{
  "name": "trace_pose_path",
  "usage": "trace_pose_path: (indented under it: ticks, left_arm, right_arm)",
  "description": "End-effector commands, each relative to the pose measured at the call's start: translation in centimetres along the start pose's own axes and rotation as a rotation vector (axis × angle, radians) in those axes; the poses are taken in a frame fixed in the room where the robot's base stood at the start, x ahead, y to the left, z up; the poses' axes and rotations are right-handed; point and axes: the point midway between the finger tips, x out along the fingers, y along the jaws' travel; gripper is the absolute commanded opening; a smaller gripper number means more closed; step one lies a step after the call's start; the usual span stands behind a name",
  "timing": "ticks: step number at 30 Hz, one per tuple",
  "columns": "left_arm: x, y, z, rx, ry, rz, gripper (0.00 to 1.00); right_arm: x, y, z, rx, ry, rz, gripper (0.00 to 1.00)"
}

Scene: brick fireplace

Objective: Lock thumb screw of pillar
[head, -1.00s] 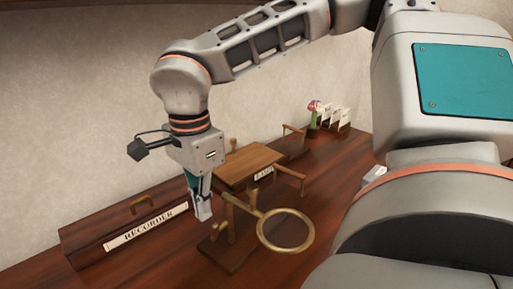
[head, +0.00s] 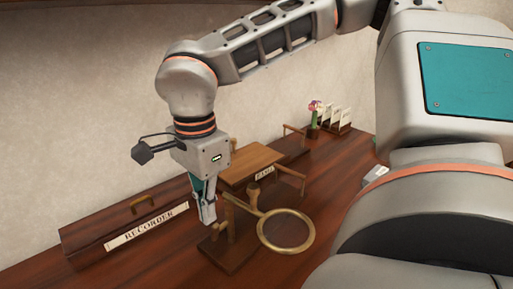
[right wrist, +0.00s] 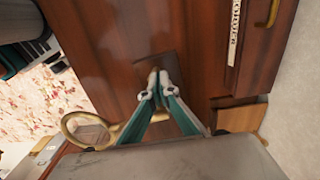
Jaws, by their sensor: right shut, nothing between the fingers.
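The pillar (head: 232,222) is a short wooden post on a dark wooden base, with an arm that carries a brass ring (head: 286,249). The ring also shows in the right wrist view (right wrist: 66,125). A small light-coloured piece, possibly the thumb screw, is low beside the post at my fingertips, mostly hidden. My right gripper (head: 209,220) points down just left of the post with its fingers together and nothing held. In the right wrist view its fingertips (right wrist: 158,80) are over the pillar's base (right wrist: 165,62). I cannot tell whether they touch the screw. My left gripper is out of view.
A wooden box labelled RECORDER (head: 88,232) with a brass handle stands at the left. A raised wooden platform (head: 250,163) is behind the pillar. A flower vase (head: 314,125) and card holder (head: 335,119) stand farther back. Open tabletop (head: 170,262) lies in front.

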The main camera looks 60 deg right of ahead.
Motion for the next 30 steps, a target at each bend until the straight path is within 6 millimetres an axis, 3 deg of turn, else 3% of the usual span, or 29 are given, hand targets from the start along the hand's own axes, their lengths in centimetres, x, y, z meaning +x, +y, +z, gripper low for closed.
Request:
trace_pose_path:
  ticks: [17,30]
  left_arm:
    - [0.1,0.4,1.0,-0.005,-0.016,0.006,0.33]
    - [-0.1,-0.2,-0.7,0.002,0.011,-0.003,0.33]
  right_arm:
    - [0.6,0.0,0.0,0.000,0.001,0.002,0.00]
    - [-2.5,0.0,0.0,0.001,0.000,-0.005,0.00]
